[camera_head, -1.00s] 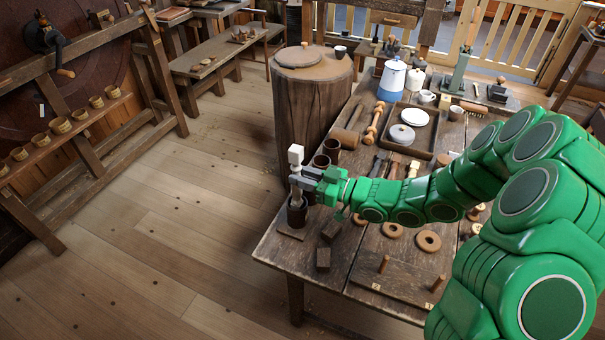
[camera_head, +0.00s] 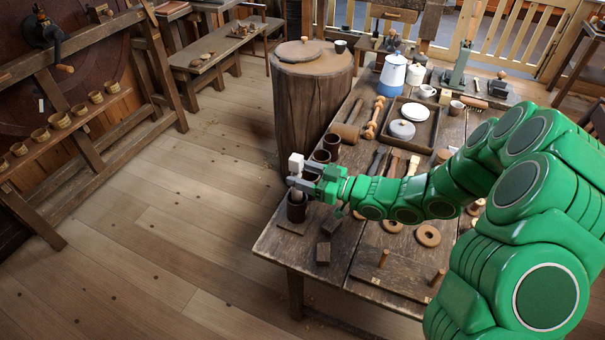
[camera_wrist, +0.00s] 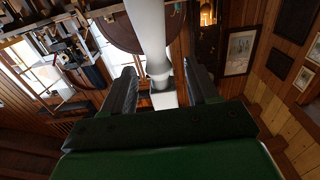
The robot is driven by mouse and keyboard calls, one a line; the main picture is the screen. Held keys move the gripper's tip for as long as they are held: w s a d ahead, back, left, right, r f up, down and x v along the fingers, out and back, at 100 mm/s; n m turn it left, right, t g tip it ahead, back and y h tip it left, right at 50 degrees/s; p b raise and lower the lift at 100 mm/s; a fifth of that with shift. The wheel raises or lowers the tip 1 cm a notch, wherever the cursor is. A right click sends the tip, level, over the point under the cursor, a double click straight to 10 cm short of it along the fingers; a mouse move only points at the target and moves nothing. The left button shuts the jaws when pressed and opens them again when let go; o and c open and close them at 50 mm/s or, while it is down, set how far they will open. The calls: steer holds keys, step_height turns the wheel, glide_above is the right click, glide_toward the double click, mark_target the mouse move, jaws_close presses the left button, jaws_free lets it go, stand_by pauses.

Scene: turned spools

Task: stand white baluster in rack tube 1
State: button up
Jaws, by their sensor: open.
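The white baluster (camera_head: 296,163) stands upright in the front-most dark brown tube (camera_head: 297,210), at the left corner of the table. Its lower part is hidden inside the tube and its middle is partly covered by my fingers. My gripper (camera_head: 301,182) is open just above the tube's mouth, with the fingers around the baluster. In the wrist view the baluster (camera_wrist: 150,32) rises between the two spread fingers (camera_wrist: 162,88), with gaps showing at its sides. I cannot read a number on the tube.
More brown tubes (camera_head: 332,147) stand just behind along the table's left edge. Small dark blocks (camera_head: 323,254) lie in front, near a board with pegs (camera_head: 400,278). A large round stump (camera_head: 312,105) stands behind. The floor to the left is clear.

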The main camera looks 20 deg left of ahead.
steer(key=d, duration=0.7)
steer(key=shift+d, duration=0.4)
stand_by(0.3)
stand_by(0.6)
